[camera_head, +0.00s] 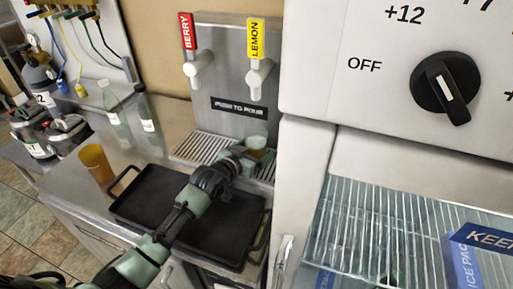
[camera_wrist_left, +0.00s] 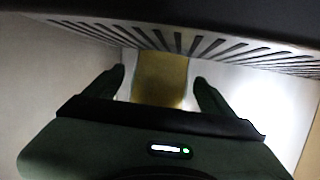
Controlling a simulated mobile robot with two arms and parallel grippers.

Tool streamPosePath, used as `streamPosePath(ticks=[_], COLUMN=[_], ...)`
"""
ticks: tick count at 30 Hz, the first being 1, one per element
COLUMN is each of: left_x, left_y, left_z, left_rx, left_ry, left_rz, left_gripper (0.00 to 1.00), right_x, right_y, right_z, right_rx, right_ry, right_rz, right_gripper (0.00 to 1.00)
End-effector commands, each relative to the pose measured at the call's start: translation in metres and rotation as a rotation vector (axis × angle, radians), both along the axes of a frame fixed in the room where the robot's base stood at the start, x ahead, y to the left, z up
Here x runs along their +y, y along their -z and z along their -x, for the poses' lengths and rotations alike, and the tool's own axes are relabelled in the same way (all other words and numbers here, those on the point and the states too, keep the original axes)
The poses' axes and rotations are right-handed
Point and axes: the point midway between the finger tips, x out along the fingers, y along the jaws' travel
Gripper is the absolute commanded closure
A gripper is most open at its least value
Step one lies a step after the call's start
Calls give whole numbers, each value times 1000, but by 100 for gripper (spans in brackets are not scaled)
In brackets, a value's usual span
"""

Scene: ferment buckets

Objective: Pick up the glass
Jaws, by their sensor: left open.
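A glass (camera_head: 257,143) with pale yellowish contents stands on the drip grate under the LEMON tap. My left gripper (camera_head: 246,160) reaches it from the front left and hides its lower part. In the left wrist view, the amber-yellow glass (camera_wrist_left: 160,80) is between the two open fingers of my left gripper (camera_wrist_left: 160,88). Gaps show on both sides of the glass, so the fingers look apart from it. My right gripper is in neither view.
The BERRY tap (camera_head: 197,66) and LEMON tap (camera_head: 257,75) hang above the drip grate (camera_head: 192,147). A black tray (camera_head: 146,201) lies below my left arm. An orange cup (camera_head: 97,163) and clear bottles (camera_head: 148,122) stand left. A fridge (camera_head: 305,160) closes off the right.

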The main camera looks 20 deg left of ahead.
Motion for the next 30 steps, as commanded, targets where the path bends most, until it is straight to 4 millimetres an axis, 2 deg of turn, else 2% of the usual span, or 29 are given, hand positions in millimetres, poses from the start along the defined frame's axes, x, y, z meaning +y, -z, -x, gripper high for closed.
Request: streamPosePath(ticks=[4, 8, 11, 15, 18, 26, 30], left_x=[-1, -1, -1, -1, -1, -1, -1], left_y=[2, 2, 2, 2, 2, -4, -21], left_z=[-4, -4, -4, -4, -4, -5, -5], left_rx=[0, 0, 0, 0, 0, -6, -9], left_ry=[0, 0, 0, 0, 0, 0, 1], left_rz=[0, 0, 0, 0, 0, 0, -1], left_gripper=[16, 16, 38, 77, 100, 100, 100], right_x=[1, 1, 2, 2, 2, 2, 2], right_y=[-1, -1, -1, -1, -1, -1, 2], right_z=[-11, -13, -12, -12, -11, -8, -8], right_rx=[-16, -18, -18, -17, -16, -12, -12], right_ry=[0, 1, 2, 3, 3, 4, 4], right_rz=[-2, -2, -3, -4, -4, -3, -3], right_gripper=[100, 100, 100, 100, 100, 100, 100])
